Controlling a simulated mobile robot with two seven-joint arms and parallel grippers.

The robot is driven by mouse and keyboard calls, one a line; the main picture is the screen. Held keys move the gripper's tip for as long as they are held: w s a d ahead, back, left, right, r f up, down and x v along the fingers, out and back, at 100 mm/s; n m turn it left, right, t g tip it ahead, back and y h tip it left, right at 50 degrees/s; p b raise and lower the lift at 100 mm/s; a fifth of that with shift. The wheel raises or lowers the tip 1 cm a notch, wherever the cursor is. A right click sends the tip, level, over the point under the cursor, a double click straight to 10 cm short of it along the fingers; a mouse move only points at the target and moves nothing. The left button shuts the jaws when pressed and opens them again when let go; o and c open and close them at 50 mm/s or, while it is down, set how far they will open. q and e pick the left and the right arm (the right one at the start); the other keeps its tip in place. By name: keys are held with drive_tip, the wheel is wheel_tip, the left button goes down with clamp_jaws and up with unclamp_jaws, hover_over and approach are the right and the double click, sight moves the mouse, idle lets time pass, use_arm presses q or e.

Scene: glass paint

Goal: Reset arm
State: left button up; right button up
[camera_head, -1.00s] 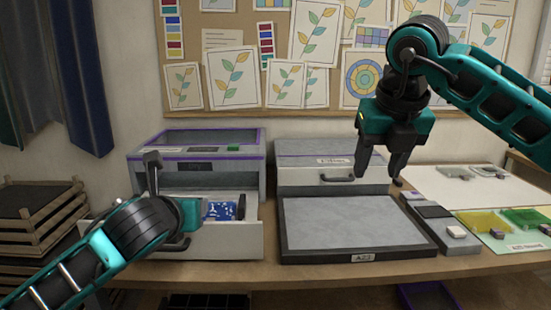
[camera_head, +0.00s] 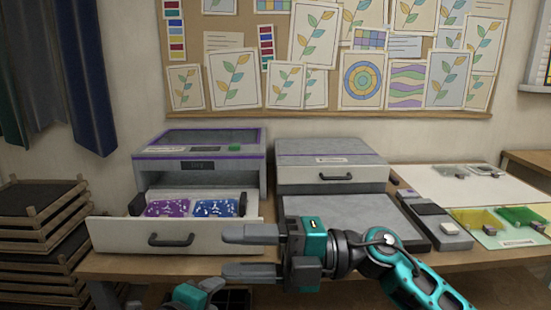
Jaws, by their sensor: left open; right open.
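My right gripper (camera_head: 238,252) comes in from the lower right. Its two grey fingers point left, spread apart and empty, in front of the open drawer's right end and the grey tray. My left gripper (camera_head: 196,294) is low at the bottom edge, below the drawer, and mostly cut off by the frame. The open drawer (camera_head: 118,238) of the left grey machine holds a purple speckled piece (camera_head: 167,208) and a blue speckled piece (camera_head: 215,208).
The grey machine (camera_head: 200,150) with purple trim stands on the bench. A closed drawer box (camera_head: 330,172) is right of it, behind a flat grey tray (camera_head: 330,205). Coloured glass pieces (camera_head: 522,214) lie at the right. Slatted crates (camera_head: 38,215) stand at the left.

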drive_tip(key=w+d+f+m+t+h, duration=0.2)
drive_tip(key=d+f+m+t+h, duration=0.4)
drive_tip(key=m+t, duration=0.55)
drive_tip(key=w+d+f+m+t+h, duration=0.25)
drive_tip(key=d+f+m+t, duration=0.5)
drive_tip(key=m, duration=0.75)
use_arm(q)
drive_tip(key=s+a+f+n, duration=0.2)
drive_tip(key=s+f+n, duration=0.6)
drive_tip(key=s+n, duration=0.2)
drive_tip(key=s+a+f+n+g+y+p, duration=0.1)
drive_tip(key=s+a+f+n, duration=0.2)
drive_tip(key=s+f+n, duration=0.4)
drive_tip(key=s+n, duration=0.3)
drive_tip(key=shift+f, duration=0.4)
use_arm(e)
drive_tip(key=s+d+f+m+g+h, duration=0.3)
drive_tip(key=s+f, duration=0.4)
drive_tip(key=f, duration=0.3)
drive_tip(key=s+d+f+m+g+h, duration=0.3)
drive_tip(key=s+f, duration=0.5)
drive_tip(key=f, duration=0.3)
drive_tip(key=shift+s+d+m+g+h, duration=0.3)
drive_tip(key=shift+d+m+h, duration=0.35)
drive_tip(key=shift+d+h, duration=0.55)
use_arm(q)
drive_tip(key=shift+w, duration=0.1)
